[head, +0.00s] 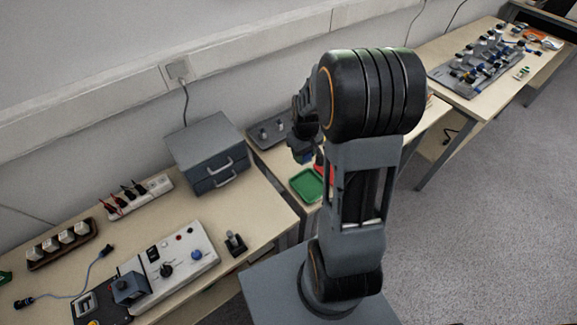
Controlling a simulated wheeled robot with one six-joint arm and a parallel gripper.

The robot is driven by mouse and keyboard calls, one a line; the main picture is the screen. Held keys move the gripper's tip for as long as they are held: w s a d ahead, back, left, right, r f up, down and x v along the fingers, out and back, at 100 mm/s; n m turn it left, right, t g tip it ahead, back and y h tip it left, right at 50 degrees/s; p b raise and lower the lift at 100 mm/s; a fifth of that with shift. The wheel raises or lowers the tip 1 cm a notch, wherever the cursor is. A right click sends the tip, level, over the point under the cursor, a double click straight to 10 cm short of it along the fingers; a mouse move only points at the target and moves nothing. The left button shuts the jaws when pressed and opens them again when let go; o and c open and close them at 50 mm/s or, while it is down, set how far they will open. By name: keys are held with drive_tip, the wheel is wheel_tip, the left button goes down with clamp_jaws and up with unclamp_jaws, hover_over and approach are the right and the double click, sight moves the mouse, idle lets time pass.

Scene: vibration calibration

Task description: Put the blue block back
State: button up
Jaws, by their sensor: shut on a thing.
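My gripper (303,144) is at the left of my arm, above the bench behind it, and is partly hidden by my own arm. It is shut on a small dark blue thing, which looks like the blue block (307,156). The block is held above the back edge of the green tray (308,186), and its lower part is hard to make out. A grey plate with round posts (268,133) lies on the bench just left of the gripper.
A grey two-drawer cabinet (205,150) stands left of the gripper. A red thing (326,168) sits beside the tray, partly behind my arm. The near-left bench holds a control box (175,262), a black joystick (235,243) and a power strip (137,196). Open floor (490,210) lies right.

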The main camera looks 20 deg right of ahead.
drive_tip(key=s+d+r+b, duration=0.2)
drive_tip(key=s+d, duration=0.2)
hover_over(290, 163)
drive_tip(key=shift+n, duration=0.4)
drive_tip(key=f, duration=0.8)
drive_tip(key=shift+s+d, duration=0.15)
drive_tip(key=shift+s, duration=0.25)
drive_tip(key=shift+w+f, duration=0.3)
drive_tip(key=shift+f, duration=1.75)
drive_tip(key=shift+f, duration=0.2)
drive_tip(key=o, duration=0.9)
drive_tip(key=shift+r, duration=0.15)
